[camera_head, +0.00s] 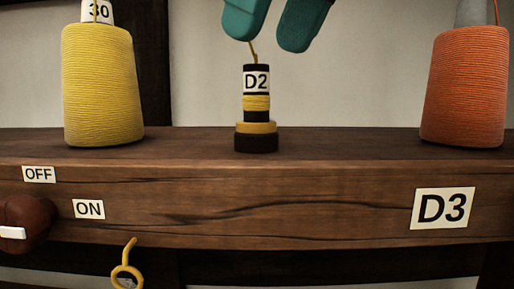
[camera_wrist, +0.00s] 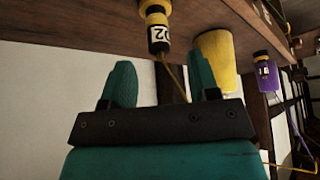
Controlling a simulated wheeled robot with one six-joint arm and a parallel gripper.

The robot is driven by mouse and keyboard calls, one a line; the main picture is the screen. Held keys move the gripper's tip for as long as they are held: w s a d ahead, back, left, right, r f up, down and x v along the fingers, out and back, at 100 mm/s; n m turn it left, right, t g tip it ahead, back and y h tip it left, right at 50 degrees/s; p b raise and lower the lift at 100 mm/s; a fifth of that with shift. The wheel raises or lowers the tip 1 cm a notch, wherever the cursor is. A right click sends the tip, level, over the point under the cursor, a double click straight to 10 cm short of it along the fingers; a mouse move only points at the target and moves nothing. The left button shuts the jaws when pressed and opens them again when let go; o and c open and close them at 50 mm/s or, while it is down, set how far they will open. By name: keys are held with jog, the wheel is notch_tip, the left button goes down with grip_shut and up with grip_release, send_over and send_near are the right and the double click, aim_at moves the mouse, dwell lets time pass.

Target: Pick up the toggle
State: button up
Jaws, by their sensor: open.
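A small upright black-and-yellow banded piece labelled D2 (camera_head: 257,104), likely the toggle, stands on the wooden beam (camera_head: 330,205). A thin yellow cord (camera_head: 254,52) rises from its top towards my gripper (camera_head: 268,42). My gripper's teal fingers are open above the piece, apart from it. In the wrist view the D2 piece (camera_wrist: 156,28) appears upside down beyond the gap between the open fingers (camera_wrist: 162,75). Its cord runs down behind my gripper's dark crossbar. I cannot tell whether the cord lies between the fingers.
A yellow thread cone (camera_head: 103,85) stands left on the beam and an orange one (camera_head: 465,87) right. The beam's front has OFF, ON and D3 labels, a brown knob (camera_head: 22,222) and a yellow hook (camera_head: 127,268). A purple spool (camera_wrist: 266,72) shows in the wrist view.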

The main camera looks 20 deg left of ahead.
aim_at(258, 65)
jog(key=shift+w+a+f, duration=0.15)
jog(key=shift+a+f, duration=0.1)
jog(key=shift+f, duration=0.35)
jog(key=b+x, duration=0.3)
jog(key=x, duration=0.1)
jog(key=shift+f+b, duration=0.2)
jog(key=shift+b, duration=0.2)
jog(key=shift+w+a+f, duration=0.2)
jog(key=shift+w+f, duration=0.05)
jog(key=shift+f, duration=0.05)
jog(key=shift+r, duration=0.1)
jog(key=shift+c, duration=0.2)
jog(key=c, duration=1)
